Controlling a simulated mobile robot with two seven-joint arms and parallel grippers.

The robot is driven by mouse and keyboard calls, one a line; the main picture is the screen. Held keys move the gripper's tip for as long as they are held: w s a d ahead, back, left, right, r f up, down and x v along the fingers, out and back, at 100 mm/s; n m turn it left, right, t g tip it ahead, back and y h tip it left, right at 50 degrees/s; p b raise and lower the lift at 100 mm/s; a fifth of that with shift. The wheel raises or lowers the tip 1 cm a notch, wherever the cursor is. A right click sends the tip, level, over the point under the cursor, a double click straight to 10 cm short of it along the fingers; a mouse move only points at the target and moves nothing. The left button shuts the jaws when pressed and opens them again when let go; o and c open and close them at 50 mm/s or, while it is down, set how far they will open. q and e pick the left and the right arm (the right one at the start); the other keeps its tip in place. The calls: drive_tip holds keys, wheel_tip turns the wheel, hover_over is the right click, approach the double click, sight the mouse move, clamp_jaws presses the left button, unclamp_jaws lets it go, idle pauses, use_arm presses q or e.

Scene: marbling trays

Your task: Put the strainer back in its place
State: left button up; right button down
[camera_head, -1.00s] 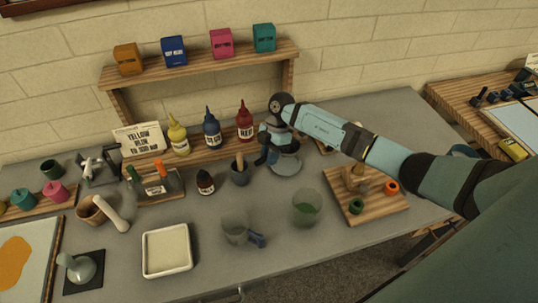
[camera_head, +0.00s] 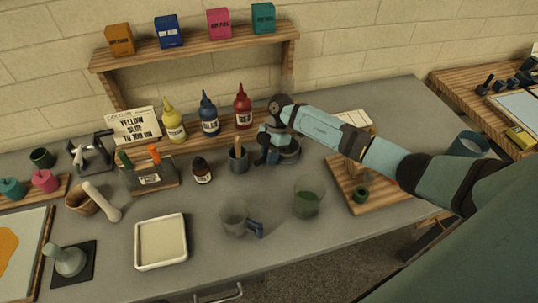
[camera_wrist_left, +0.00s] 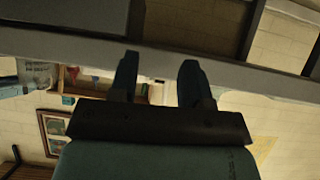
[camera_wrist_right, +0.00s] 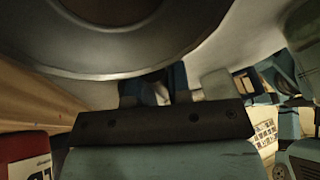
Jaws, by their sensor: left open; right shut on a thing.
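My right gripper (camera_head: 267,157) is at the back of the grey table, below the shelf. It is shut on a round grey thing that looks like the strainer (camera_head: 287,154). In the right wrist view the strainer's wide dark rim (camera_wrist_right: 120,50) fills the top, just beyond my right fingers (camera_wrist_right: 155,88). The fingers partly hide their grip, and whether the strainer touches the table is unclear. My left gripper (camera_wrist_left: 158,78) shows only in its own wrist view, open with nothing between the fingers, away from the table things.
A dark cup with a stick (camera_head: 238,160) stands just left of the right gripper. Dye bottles (camera_head: 243,108) line the shelf behind.

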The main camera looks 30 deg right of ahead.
drive_tip(key=c, duration=1)
unclamp_jaws()
